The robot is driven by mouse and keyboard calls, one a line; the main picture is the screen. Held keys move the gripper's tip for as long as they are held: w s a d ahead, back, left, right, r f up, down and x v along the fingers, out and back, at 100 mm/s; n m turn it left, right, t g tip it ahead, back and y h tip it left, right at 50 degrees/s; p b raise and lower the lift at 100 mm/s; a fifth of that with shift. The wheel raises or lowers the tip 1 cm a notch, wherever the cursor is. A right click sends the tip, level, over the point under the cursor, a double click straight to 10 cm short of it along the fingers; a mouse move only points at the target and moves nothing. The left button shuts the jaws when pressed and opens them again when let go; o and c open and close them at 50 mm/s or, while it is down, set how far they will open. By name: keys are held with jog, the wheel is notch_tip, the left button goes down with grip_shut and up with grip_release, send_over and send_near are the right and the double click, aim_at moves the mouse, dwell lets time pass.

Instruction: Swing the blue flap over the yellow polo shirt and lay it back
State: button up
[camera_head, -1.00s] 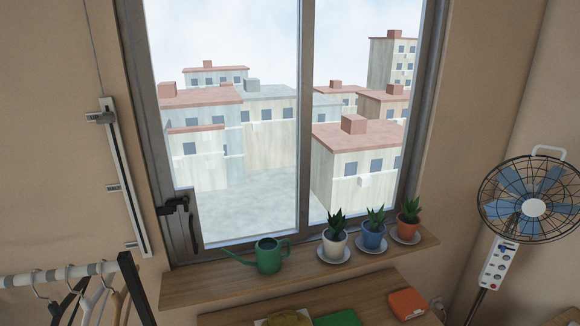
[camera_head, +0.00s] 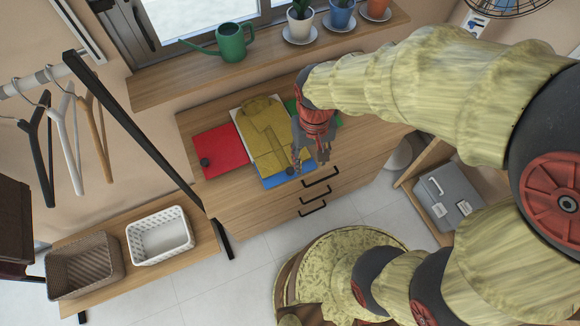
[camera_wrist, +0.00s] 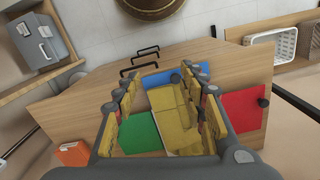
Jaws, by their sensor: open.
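The yellow polo shirt (camera_head: 262,122) lies folded narrow on a folding board on the wooden dresser. The blue flap (camera_head: 274,182) lies flat at the board's front edge, partly under the shirt's lower end. It also shows in the wrist view (camera_wrist: 203,70). A dark knob (camera_head: 290,170) sits by the blue flap. The red flap (camera_head: 221,150) lies flat to the left, and the green flap (camera_wrist: 140,131) lies on the other side. My gripper (camera_head: 311,166) is open and empty above the board's right front part. In the wrist view, its fingers (camera_wrist: 165,84) frame the shirt and blue flap.
Dresser drawers with dark handles (camera_head: 320,176) face the front. A windowsill (camera_head: 160,87) with a green watering can (camera_head: 232,42) and pots runs behind. Baskets (camera_head: 160,236) stand at lower left. A clothes rack (camera_head: 130,125) is at left. A grey toolbox (camera_head: 449,196) sits at right.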

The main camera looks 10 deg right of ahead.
notch_tip(320, 180, down, 9)
jog(key=w+a+m+g, duration=0.1)
jog(key=w+a+m, duration=0.1)
jog(key=a, duration=0.1)
jog(key=m+t, duration=0.1)
jog(key=m, duration=0.2)
send_over(290, 170)
jog(key=shift+s+f, duration=0.25)
jog(key=shift+f, duration=0.5)
jog(key=shift+w+m, duration=0.2)
jog(key=shift+m, duration=0.4)
notch_tip(290, 170, down, 8)
jog(key=shift+r+b, duration=0.1)
jog(key=shift+b, duration=1.1)
jog(key=shift+c, duration=0.2)
grip_shut()
